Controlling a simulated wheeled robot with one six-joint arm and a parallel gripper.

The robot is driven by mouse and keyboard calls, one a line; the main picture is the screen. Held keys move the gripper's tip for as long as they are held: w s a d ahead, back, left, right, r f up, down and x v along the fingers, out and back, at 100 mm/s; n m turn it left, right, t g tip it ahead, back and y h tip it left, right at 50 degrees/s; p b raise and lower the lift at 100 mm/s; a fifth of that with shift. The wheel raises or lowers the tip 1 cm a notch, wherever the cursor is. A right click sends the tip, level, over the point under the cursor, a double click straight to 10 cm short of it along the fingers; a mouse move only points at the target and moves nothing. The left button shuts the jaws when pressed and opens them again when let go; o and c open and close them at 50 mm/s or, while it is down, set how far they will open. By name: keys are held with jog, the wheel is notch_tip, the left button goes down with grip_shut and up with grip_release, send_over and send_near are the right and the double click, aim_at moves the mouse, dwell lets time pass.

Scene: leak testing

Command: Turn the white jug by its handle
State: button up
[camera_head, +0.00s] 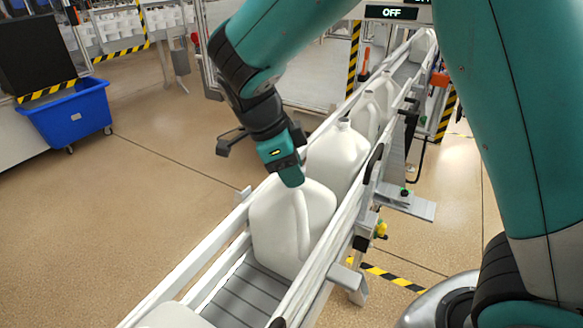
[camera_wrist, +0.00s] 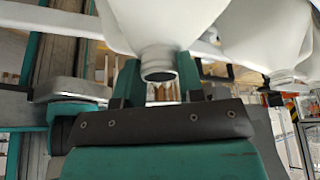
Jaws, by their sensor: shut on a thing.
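The white jug (camera_head: 278,238) stands upright on the conveyor between the side rails, its handle (camera_head: 301,222) facing the camera. My gripper (camera_head: 291,180) comes down onto the top of this jug and hides its neck in the head view. In the wrist view, the jug's round neck (camera_wrist: 158,68) shows between the two fingers of my gripper (camera_wrist: 157,82), with the white body (camera_wrist: 160,20) above it in the picture. My gripper is shut on the jug at its top; the exact contact is partly hidden.
Another white jug (camera_head: 337,157) stands close behind on the conveyor, with several more beyond. A further jug (camera_head: 172,316) shows at the bottom edge. Pale rails (camera_head: 190,268) flank the grey conveyor slats (camera_head: 243,297). A blue bin (camera_head: 68,115) stands on open floor at left.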

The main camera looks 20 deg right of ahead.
jog(key=shift+f, duration=0.35)
jog(key=o, duration=0.9)
